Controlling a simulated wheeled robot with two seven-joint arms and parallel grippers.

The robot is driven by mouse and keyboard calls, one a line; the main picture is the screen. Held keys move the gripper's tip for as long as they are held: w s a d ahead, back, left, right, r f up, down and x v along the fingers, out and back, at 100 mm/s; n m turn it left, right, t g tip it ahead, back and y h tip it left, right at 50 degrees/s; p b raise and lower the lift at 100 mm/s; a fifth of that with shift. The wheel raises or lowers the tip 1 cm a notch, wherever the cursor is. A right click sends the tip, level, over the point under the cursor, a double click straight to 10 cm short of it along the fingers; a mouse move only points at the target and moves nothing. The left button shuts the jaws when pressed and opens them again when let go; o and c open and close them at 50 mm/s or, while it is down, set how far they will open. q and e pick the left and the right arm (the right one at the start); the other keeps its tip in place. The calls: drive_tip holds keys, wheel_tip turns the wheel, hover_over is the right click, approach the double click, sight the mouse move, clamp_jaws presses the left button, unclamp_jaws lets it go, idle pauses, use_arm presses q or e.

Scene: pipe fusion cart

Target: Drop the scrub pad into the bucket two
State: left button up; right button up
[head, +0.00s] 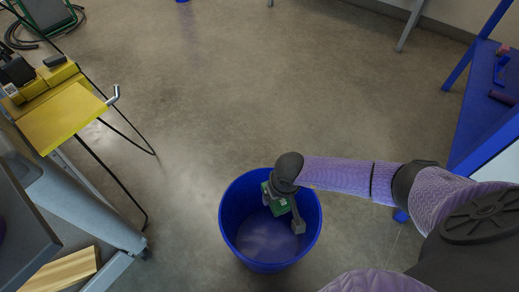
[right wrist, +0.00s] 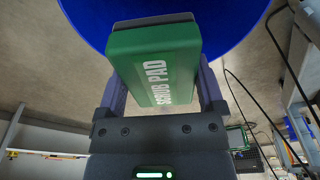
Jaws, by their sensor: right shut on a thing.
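The scrub pad (right wrist: 153,65) is a green block with white "SCRUB PAD" lettering, seen large in the right wrist view. My right gripper (right wrist: 160,90) is shut on it, with a finger on each side. In the head view the right gripper (head: 285,212) is over the blue bucket (head: 236,252), pointing down at its opening. A green part of the scrub pad (head: 279,206) shows between the fingers, within the rim's outline. The bucket is open and stands upright on the floor; its visible bottom looks empty. I cannot tell how deep the pad is. My left gripper is out of view.
A yellow-topped cart (head: 62,117) with a silver handle and thin black legs stands at left. A blue-framed bench (head: 478,120) stands at right. A wooden board (head: 62,270) is at lower left. The concrete floor around the bucket is clear.

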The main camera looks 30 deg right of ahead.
use_arm(q)
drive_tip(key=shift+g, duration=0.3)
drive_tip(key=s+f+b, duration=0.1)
drive_tip(key=b, duration=0.1)
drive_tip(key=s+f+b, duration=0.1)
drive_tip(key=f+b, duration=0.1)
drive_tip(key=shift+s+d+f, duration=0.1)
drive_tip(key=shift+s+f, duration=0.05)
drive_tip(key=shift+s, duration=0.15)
use_arm(e)
wheel_tip(320, 180, down, 5)
drive_tip(key=shift+s+f, duration=0.15)
drive_tip(key=shift+f, duration=0.05)
drive_tip(key=o, duration=1.2)
drive_tip(key=shift+o, duration=0.7)
drive_tip(key=r+p, duration=0.2)
drive_tip(key=r, duration=0.1)
drive_tip(key=r+p, duration=0.2)
drive_tip(key=r, duration=0.1)
drive_tip(key=s+r+p, duration=0.1)
drive_tip(key=r+p, duration=0.1)
drive_tip(key=r, duration=0.1)
drive_tip(key=shift+r, duration=0.1)
drive_tip(key=shift+s+r+p, duration=0.2)
drive_tip(key=shift+r+p, duration=0.2)
drive_tip(key=shift+p, duration=0.05)
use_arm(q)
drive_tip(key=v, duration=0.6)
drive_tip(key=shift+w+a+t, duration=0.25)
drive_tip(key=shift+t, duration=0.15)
